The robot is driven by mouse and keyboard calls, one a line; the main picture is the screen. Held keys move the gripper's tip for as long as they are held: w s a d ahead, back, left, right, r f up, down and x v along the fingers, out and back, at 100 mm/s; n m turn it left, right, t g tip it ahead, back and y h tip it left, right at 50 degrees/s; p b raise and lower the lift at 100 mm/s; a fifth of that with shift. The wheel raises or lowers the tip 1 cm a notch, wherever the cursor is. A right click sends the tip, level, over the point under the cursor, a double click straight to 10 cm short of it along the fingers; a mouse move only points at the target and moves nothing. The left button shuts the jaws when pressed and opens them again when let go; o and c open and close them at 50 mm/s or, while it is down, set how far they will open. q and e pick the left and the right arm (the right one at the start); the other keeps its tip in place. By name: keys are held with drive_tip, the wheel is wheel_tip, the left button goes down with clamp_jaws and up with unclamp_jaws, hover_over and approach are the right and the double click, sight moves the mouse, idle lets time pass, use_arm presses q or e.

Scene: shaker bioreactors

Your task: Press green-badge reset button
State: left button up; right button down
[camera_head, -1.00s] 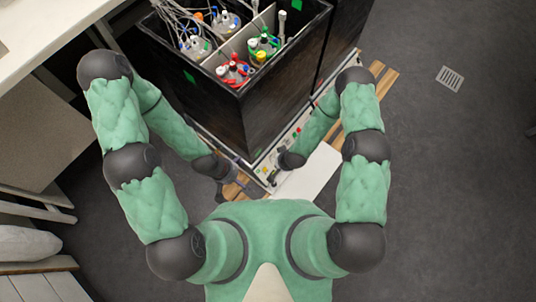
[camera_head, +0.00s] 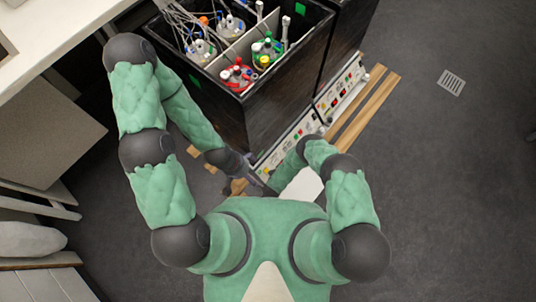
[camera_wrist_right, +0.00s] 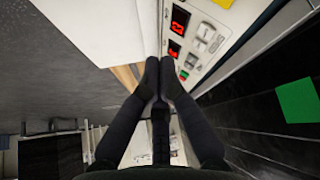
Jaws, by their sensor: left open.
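A green square badge (camera_wrist_right: 297,100) is on a black wall at the right of the right wrist view. A white control panel (camera_wrist_right: 215,25) beside it carries red displays, pale switches and a small green-lit spot. My right gripper (camera_wrist_right: 160,66) has its two dark fingertips together, with nothing seen between them, close to the panel's lower left edge; contact cannot be told. In the head view, the panel (camera_head: 290,138) runs along the foot of the black bioreactor box (camera_head: 285,92). My left gripper (camera_head: 258,181) is open near the panel's near end. My right gripper is hidden there by my arm.
Bottles with coloured caps (camera_head: 238,76) and tubing stand in the box. A second panel (camera_head: 340,85) lies farther right. Wooden strips (camera_head: 365,108) lie beside it. A white flat piece (camera_head: 302,187) is in front. Open grey floor (camera_head: 440,180) lies to the right.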

sight(266, 170)
idle(0.3)
drive_tip(key=w+a+f+b, duration=0.2)
drive_tip(key=a+f, duration=0.1)
drive_tip(key=w+a+f+b, duration=0.1)
drive_tip(key=a+f+b, duration=0.1)
drive_tip(key=shift+w+f, duration=0.25)
drive_tip(key=shift+w, duration=0.05)
drive_tip(key=shift+w+a+f, duration=0.1)
drive_tip(key=shift+a+f, duration=0.05)
drive_tip(key=shift+f, duration=0.05)
drive_tip(key=shift+w+a+f, duration=0.35)
drive_tip(key=shift+a+f, duration=0.15)
drive_tip(key=shift+f, duration=0.05)
idle(2.2)
idle(0.4)
drive_tip(key=shift+s+d+r+p, duration=0.35)
drive_tip(key=shift+d+r+p, duration=0.15)
drive_tip(key=shift+r+p, duration=0.1)
